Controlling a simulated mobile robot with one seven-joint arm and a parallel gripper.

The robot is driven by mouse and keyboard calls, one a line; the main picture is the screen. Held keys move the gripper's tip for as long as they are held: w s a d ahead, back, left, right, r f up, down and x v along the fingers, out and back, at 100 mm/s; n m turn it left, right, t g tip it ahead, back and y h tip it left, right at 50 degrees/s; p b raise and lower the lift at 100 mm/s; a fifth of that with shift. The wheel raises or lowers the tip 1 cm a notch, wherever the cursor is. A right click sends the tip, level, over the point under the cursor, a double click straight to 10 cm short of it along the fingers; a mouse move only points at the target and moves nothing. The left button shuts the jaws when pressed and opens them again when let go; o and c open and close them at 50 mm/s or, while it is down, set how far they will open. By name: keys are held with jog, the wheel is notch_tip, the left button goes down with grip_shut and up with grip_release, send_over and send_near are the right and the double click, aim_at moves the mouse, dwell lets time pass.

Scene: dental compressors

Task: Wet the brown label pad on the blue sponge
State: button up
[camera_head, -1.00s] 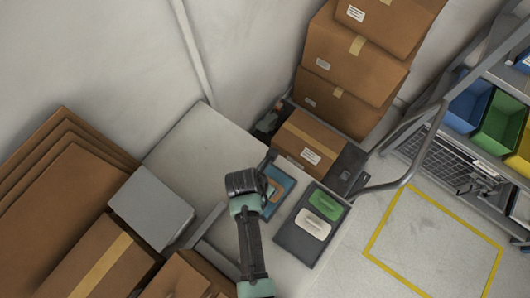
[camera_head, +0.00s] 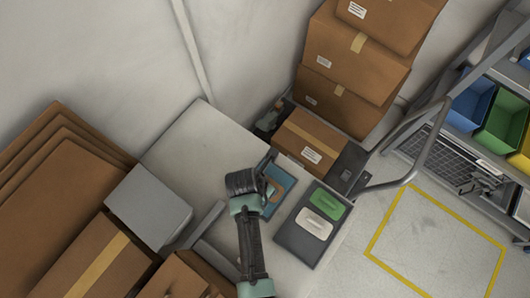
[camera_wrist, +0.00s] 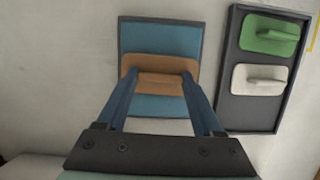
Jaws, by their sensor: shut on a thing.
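The brown label pad (camera_wrist: 160,65) has a raised grip bar, which sits between my gripper's fingertips (camera_wrist: 161,78) in the wrist view. My gripper (camera_head: 266,180) is shut on this bar. The pad lies across the blue sponge (camera_wrist: 160,40), which shows above and below it inside a dark-rimmed tray. I cannot tell whether the pad's underside touches the sponge or hangs just above it. In the head view the sponge (camera_head: 284,178) shows beside my gripper, which partly hides it and the pad.
A dark tray (camera_head: 285,238) right of the sponge holds a green pad (camera_head: 326,204) and a white pad (camera_head: 315,223). A taped carton (camera_head: 311,140) stands behind. A grey box (camera_head: 148,205) and cartons are at left. The pale bench top (camera_head: 200,150) is clear toward the wall.

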jog(key=shift+f, duration=0.55)
dwell(1.6)
jog(key=shift+r, duration=0.1)
notch_tip(320, 180, up, 7)
jog(key=p, duration=0.7)
jog(key=shift+p, duration=0.3)
dwell(0.6)
